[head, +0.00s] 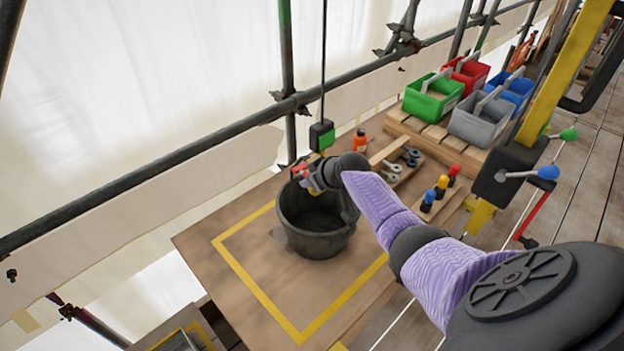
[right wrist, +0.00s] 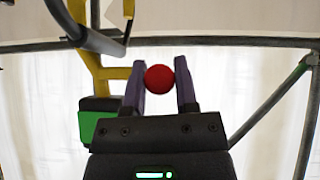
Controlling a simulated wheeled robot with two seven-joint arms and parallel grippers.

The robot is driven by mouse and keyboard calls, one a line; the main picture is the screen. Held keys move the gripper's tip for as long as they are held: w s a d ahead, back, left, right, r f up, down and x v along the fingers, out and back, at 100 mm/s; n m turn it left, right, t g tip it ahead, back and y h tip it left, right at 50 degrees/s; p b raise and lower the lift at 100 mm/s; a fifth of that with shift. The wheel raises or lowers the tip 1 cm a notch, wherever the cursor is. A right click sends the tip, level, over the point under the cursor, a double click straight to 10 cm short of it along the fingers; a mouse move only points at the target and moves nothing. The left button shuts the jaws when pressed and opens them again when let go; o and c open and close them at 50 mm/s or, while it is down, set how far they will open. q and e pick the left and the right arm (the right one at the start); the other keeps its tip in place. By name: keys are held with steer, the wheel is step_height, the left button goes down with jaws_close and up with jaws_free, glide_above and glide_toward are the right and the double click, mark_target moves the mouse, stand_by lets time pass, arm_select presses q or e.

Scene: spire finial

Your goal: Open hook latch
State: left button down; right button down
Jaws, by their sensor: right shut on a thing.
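The hook block (head: 321,135), black and green, hangs on a thin cable above the black bucket (head: 318,240) in the head view. The yellow hook (right wrist: 115,73) and the block's green side (right wrist: 92,126) show left of my fingers in the right wrist view. My right gripper (head: 305,172) is beside the hook at the bucket's top. Its jaws (right wrist: 165,85) are shut on a small red ball knob (right wrist: 159,78). My arm hides much of the hook in the head view. A dark bar (right wrist: 82,28) passes close by the hook. My left gripper is not in view.
The bucket stands on a wooden platform with a yellow painted outline (head: 262,287). An orange bottle (head: 359,141), coloured pegs (head: 441,186) and colored crates (head: 433,97) stand to the right. A scaffold rail (head: 150,167) runs along the left.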

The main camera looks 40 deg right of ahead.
steer(key=shift+c, duration=1.9)
jaws_free()
steer(key=shift+s+r, duration=0.1)
steer(key=shift+r, duration=0.15)
steer(key=p+v, duration=0.4)
steer(key=v, duration=0.5)
steer(key=shift+s, duration=0.2)
